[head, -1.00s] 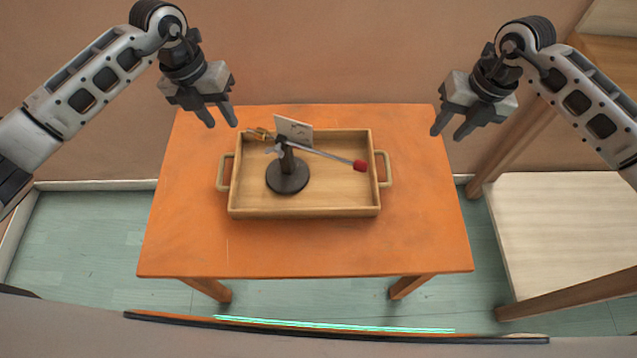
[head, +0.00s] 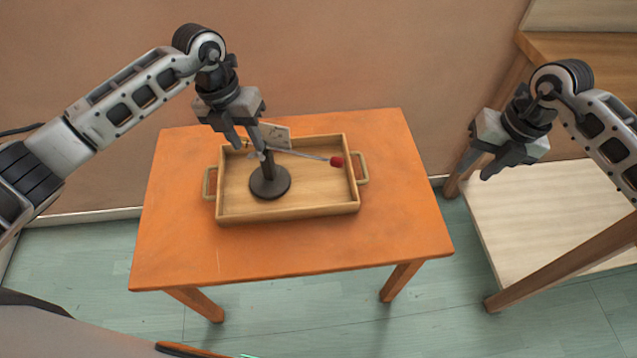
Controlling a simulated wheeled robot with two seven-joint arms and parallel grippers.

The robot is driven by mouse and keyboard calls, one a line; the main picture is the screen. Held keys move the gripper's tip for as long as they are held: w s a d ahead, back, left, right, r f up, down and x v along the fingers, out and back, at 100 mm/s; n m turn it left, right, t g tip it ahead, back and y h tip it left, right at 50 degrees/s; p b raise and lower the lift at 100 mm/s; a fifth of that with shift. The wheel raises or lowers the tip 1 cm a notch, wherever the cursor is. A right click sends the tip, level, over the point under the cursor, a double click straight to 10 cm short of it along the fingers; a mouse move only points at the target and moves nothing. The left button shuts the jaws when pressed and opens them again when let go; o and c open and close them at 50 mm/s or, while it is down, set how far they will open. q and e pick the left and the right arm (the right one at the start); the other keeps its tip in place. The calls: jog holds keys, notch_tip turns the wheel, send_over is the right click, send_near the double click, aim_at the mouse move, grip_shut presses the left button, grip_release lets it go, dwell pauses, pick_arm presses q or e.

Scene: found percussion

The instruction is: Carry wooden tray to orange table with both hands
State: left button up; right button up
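The wooden tray (head: 310,205) rests on the orange table (head: 290,250), toward its far side, with a loop handle at each short end. In the tray stands a dark round-based stand (head: 270,183) with a pale card, and a thin rod with a red tip (head: 337,161). My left gripper (head: 250,150) is open, over the tray's far left part in the picture. It partly hides the stand's top, and I cannot tell whether it touches it. My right gripper (head: 474,172) is open and empty, off the table's right edge, apart from the tray.
A wooden piece of furniture with a pale low shelf (head: 540,215) stands right of the table, below my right arm. A wall (head: 330,50) rises behind the table. The table's front part is bare, and green floor (head: 330,310) shows in front.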

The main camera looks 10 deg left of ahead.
notch_tip(320, 180, up, 11)
jog(key=d, duration=0.1)
jog(key=shift+w+d, duration=0.25)
jog(key=shift+w, duration=0.1)
jog(key=shift+f, duration=0.1)
